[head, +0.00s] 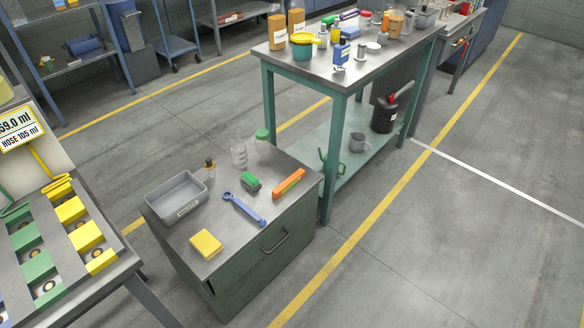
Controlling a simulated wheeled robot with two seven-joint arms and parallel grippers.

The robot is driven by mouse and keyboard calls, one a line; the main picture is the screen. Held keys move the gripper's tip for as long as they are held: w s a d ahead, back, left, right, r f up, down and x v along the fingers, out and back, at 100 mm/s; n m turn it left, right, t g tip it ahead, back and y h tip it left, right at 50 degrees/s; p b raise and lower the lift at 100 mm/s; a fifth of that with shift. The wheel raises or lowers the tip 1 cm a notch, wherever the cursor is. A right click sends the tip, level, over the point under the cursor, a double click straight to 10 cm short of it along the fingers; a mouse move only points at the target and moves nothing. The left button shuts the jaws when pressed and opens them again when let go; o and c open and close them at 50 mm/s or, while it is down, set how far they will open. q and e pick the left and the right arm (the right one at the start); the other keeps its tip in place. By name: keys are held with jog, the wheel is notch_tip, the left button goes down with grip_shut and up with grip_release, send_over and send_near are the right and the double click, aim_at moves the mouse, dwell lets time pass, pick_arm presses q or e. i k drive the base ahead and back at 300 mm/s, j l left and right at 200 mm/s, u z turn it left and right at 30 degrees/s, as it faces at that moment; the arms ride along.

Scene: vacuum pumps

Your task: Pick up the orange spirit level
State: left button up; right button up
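The orange spirit level (289,184) is a short orange bar with a green mark near one end. It lies flat near the right edge of the low green cabinet's grey top (225,262). Neither of my grippers shows in the head view, so nothing is seen touching or holding it. Its upper face is in plain sight.
On the same top are a blue wrench (245,209), a green-and-black brush-like block (250,182), a yellow sponge-like block (206,244), a grey bin (177,197), a small dark bottle (209,168) and clear containers (238,153). A taller green bench (350,90) stands close behind.

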aim_at(280, 191)
jog(key=i+l+u, duration=0.1)
jog(key=i+l, duration=0.15)
jog(key=i+l+u, duration=0.1)
jog(key=l, duration=0.35)
jog(key=i+l+u, duration=0.1)
jog(key=i+l, duration=0.2)
jog(key=i+l+u, duration=0.1)
jog(key=l, duration=0.35)
jog(key=i, duration=0.1)
